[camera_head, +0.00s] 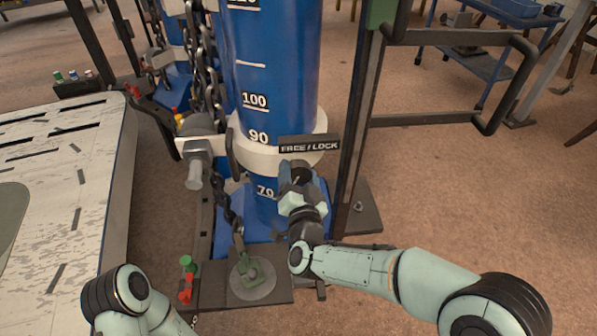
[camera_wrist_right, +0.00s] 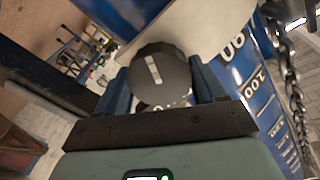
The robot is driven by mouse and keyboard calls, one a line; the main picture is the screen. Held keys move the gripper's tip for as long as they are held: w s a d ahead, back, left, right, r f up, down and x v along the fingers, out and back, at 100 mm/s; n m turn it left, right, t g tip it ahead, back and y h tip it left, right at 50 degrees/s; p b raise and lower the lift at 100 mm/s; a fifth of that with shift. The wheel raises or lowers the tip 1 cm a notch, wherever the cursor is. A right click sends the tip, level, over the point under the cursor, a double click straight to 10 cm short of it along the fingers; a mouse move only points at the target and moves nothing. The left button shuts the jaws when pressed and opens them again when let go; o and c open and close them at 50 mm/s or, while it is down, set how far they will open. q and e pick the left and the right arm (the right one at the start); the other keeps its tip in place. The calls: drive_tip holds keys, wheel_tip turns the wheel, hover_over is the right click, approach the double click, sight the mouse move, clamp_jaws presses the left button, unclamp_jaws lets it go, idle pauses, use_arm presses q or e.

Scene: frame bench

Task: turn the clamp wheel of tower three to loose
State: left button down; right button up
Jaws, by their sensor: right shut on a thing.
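The blue tower (camera_head: 275,70) with white height numbers stands upright in the head view. A white collar (camera_head: 258,153) rings it, with a black FREE / LOCK plate (camera_head: 310,144) on its front. Below the plate is the clamp wheel (camera_wrist_right: 160,72), a dark round knob with a white pointer bar, clear in the wrist view and mostly hidden in the head view. My right gripper (camera_head: 299,180) is shut on the wheel, with one blue finger on each side of it in the wrist view (camera_wrist_right: 163,88). My left arm shows at the lower left; its gripper is out of view.
A chain (camera_head: 205,75) hangs left of the tower. A black post and bent bar frame (camera_head: 440,120) stand to the right. A pale slotted bench (camera_head: 75,190) fills the left. A blue cart (camera_head: 490,65) stands at the back right. Floor at right is clear.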

use_arm(q)
drive_tip(key=shift+s+d+r+p, duration=0.35)
drive_tip(key=shift+s+r, duration=0.2)
drive_tip(key=shift+s, duration=0.15)
use_arm(e)
drive_tip(key=shift+n, duration=0.9)
drive_tip(key=o, duration=1)
use_arm(q)
drive_tip(key=shift+s+d+r+g, duration=0.15)
drive_tip(key=shift+s+r+g, duration=0.1)
drive_tip(key=shift+s+g, duration=0.1)
use_arm(e)
drive_tip(key=s+d, duration=0.1)
drive_tip(key=s, duration=1.2)
drive_tip(key=shift+s+d, duration=0.2)
drive_tip(key=shift+d, duration=0.05)
